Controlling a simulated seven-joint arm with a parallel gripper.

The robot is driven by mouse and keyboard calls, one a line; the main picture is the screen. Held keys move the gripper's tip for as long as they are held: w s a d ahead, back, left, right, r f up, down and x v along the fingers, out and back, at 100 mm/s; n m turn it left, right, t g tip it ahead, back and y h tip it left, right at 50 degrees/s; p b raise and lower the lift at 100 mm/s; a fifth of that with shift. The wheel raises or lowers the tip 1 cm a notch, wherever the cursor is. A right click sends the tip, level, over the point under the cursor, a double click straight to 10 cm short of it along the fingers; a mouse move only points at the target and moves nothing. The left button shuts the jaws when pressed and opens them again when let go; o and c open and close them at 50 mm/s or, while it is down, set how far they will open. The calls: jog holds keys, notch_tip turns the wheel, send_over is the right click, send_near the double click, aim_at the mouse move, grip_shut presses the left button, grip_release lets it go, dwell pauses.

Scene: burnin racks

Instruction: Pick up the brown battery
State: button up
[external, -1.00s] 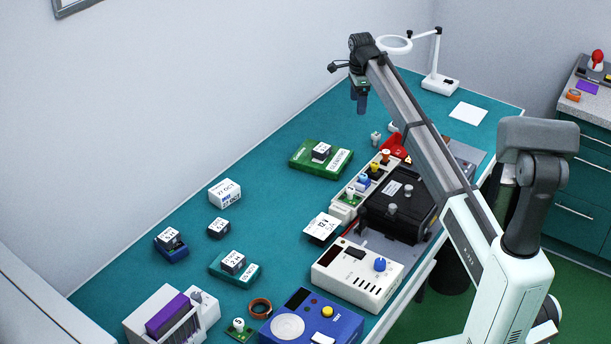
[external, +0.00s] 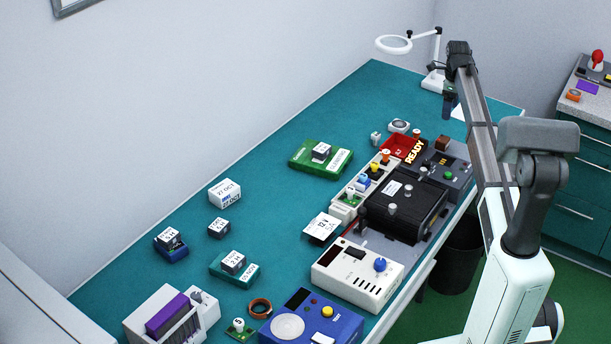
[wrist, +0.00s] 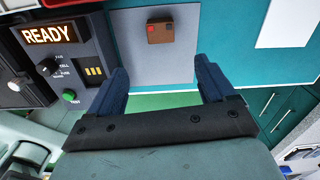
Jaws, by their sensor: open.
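The brown battery (external: 442,143) sits at the far right part of the bench, beside the grey unit with the READY display. In the wrist view the brown battery (wrist: 160,32) is a small brown block with a red spot and a dark spot on top, lying on a grey plate (wrist: 180,68). My gripper (external: 449,110) is raised above the bench, in the air and apart from the battery. In the wrist view my gripper (wrist: 161,72) is open and empty, with the battery beyond its fingertips, roughly midway between them.
The READY display (wrist: 48,35) and its control panel stand left of the battery in the wrist view. A red tray (external: 396,144), a black box (external: 402,205) and a magnifier lamp (external: 394,44) are nearby. A white sheet (wrist: 290,22) lies to the right.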

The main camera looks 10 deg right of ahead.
aim_at(450, 138)
jog(key=shift+m, duration=0.5)
notch_tip(450, 138, down, 14)
jog(key=shift+r, duration=0.1)
jog(key=c, duration=1.2)
